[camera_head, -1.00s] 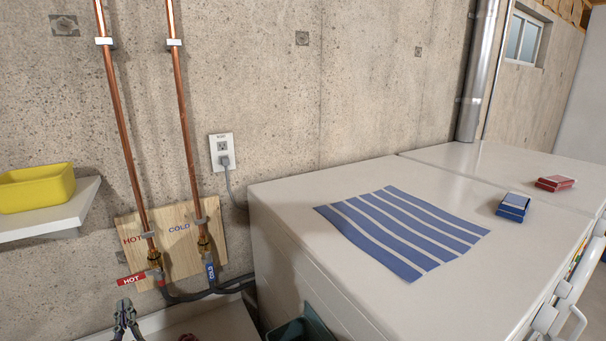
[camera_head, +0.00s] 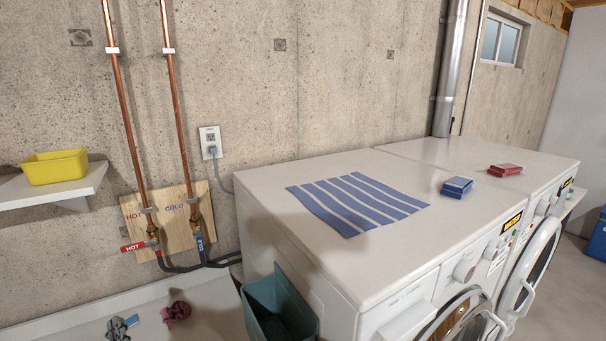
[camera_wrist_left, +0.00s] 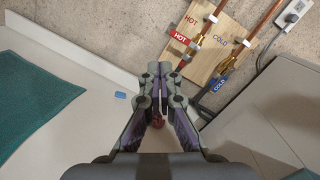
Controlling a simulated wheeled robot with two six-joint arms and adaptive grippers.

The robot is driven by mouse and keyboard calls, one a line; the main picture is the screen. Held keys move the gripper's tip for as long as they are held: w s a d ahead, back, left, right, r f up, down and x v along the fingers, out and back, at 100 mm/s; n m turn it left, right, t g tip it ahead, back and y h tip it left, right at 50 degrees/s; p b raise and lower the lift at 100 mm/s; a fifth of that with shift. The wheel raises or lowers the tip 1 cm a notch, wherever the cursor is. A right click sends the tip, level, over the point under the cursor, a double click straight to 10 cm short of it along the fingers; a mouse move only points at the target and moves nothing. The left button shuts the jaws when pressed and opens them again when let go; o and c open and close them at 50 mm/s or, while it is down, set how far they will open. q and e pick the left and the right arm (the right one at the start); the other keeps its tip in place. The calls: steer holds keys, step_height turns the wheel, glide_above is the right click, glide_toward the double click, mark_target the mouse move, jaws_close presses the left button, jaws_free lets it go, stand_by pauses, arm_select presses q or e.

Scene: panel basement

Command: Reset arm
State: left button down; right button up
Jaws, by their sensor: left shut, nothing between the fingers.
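My left gripper (camera_head: 117,327) shows at the bottom left of the head view, only its front end in frame, over the pale surface beside the washer. In the left wrist view the left gripper (camera_wrist_left: 160,72) has its fingertips together and nothing between them. A crumpled maroon item (camera_head: 176,311) lies on the pale surface to its right; it shows partly hidden behind the fingers in the wrist view (camera_wrist_left: 157,121). A small blue piece (camera_wrist_left: 120,95) lies left of the fingers. My right gripper is not in view.
Hot and cold copper pipes with a red valve handle (camera_head: 139,246) and a blue one (camera_head: 200,243) are on the wall. A teal bin (camera_head: 262,300) hangs at the white washer (camera_head: 300,250). A striped cloth (camera_head: 350,203) and two card boxes lie on top. A yellow tub (camera_head: 55,166) sits on a shelf.

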arm_select(q)
steer(key=s+d+f+n+g+h, duration=0.25)
steer(key=s+f+n+g, duration=0.4)
steer(key=f+n, duration=0.45)
steer(key=s+d+f+n+g+h, duration=0.55)
steer(key=s+d+n+h, duration=0.25)
steer(key=s+d+n, duration=0.3)
step_height(320, 180, down, 31)
steer(key=b, duration=0.5)
steer(key=s+a+f+g+b, duration=0.1)
steer(key=s+f+b, duration=0.4)
steer(key=s+f, duration=1.4)
step_height(320, 180, down, 3)
steer(key=shift+s+a+r+g+h, duration=0.1)
steer(key=shift+s+a+g+h, duration=0.25)
steer(key=shift+a, duration=0.1)
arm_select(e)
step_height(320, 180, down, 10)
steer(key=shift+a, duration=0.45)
